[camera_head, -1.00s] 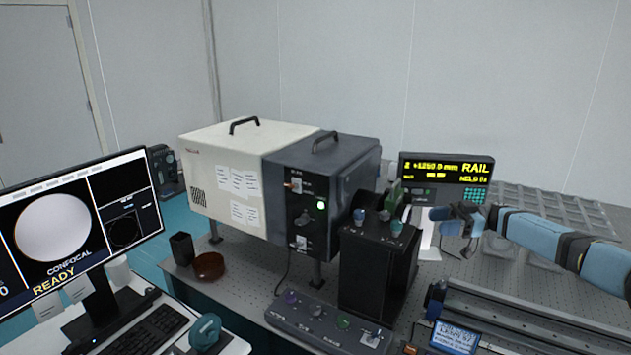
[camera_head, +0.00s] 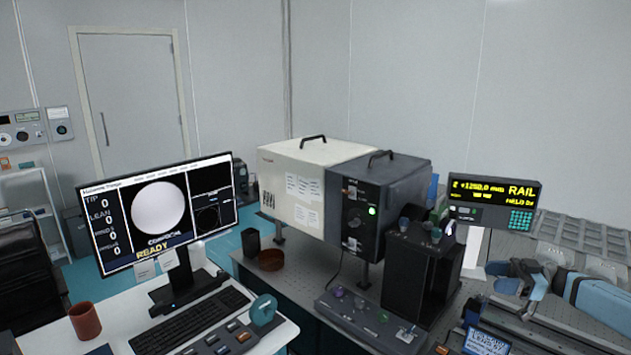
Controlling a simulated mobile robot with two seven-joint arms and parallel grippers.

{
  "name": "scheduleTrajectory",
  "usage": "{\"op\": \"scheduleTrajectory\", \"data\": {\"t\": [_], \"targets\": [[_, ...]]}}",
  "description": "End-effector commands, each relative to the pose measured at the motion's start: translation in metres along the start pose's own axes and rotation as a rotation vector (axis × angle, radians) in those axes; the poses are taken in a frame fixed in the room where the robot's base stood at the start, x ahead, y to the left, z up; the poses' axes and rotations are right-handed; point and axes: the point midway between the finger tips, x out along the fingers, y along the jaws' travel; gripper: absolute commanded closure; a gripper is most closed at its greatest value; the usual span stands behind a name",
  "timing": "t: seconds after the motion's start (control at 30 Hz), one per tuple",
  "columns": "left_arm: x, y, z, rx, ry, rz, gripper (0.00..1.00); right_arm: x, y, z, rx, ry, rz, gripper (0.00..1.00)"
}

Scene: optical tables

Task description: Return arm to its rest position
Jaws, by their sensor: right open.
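My right arm comes in at the right edge with blue links. My right gripper (camera_head: 498,277) is open and empty, at the right of the black box (camera_head: 422,275) and below the yellow-lettered display. It hangs over the optical table and appears apart from the things around it. My left gripper and left arm are out of view.
A white and dark grey instrument housing (camera_head: 318,185) stands mid-table. A display reading RAIL (camera_head: 493,203) is behind my gripper. A knob panel (camera_head: 368,318) lies in front. A monitor (camera_head: 160,213), keyboard (camera_head: 200,317) and brown cup (camera_head: 85,320) occupy the left desk.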

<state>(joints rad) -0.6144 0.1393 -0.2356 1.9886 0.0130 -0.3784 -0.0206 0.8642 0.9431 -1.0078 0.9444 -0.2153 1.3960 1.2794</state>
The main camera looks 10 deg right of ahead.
Motion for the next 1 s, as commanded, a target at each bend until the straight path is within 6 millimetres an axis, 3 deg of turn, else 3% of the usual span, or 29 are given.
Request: {"op": "scheduleTrajectory", "data": {"t": [0.27, 0.4, 0.6, 0.8, 1.0], "targets": [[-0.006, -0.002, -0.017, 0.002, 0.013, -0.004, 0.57, 0.116, -0.050, 0.085, -0.035, 0.101, 0.117, 0.43], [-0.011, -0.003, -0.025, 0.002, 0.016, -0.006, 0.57, 0.179, -0.099, 0.129, -0.039, 0.141, 0.243, 0.43], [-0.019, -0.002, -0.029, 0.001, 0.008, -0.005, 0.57, 0.241, -0.179, 0.172, -0.005, 0.123, 0.474, 0.43], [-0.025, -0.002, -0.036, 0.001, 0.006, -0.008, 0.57, 0.262, -0.258, 0.196, 0.069, -0.005, 0.707, 0.43], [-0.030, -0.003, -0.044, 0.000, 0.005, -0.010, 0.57, 0.247, -0.337, 0.209, 0.177, -0.232, 0.896, 0.43]]}}
